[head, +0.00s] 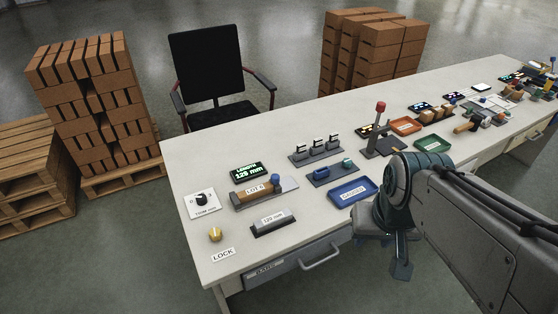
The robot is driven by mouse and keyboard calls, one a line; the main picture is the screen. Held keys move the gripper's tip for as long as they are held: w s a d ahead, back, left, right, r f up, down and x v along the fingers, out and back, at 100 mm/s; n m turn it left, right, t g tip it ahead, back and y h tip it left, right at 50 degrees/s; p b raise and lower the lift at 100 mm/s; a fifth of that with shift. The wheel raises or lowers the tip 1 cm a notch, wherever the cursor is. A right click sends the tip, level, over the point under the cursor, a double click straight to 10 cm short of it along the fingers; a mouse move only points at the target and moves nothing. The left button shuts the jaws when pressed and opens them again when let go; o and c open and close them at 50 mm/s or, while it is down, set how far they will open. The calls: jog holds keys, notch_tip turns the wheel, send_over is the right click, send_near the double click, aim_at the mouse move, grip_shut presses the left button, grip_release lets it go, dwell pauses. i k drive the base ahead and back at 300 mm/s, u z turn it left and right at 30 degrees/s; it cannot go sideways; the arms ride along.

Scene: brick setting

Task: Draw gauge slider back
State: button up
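The gauge (287,190) is a grey tray-like base near the left end of the white table. A brown brick (240,198) with a "LOT 4" label lies in it. The slider has a blue round knob (275,179) and stands at the brick's right end; whether it touches the brick is too small to tell. A black display (250,172) behind the gauge reads "LENGTH 125 mm". My gripper (386,250) is at the table's front edge, well right of the gauge and apart from it. It is partly hidden by my arm, and its opening cannot be made out.
A grey block (273,222) labelled "125 mm" lies before the gauge. A dial box (202,201), yellow knob (215,235) and LOCK label (222,255) are left. A drawer handle (322,258) juts out below.

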aim_at(274, 177)
jog(key=u, duration=0.25)
jog(key=k, duration=0.2)
jog(key=z, duration=0.6)
jog(key=i, duration=0.7)
jog(key=u, duration=0.65)
jog(key=i, duration=0.4)
jog(key=u, duration=0.35)
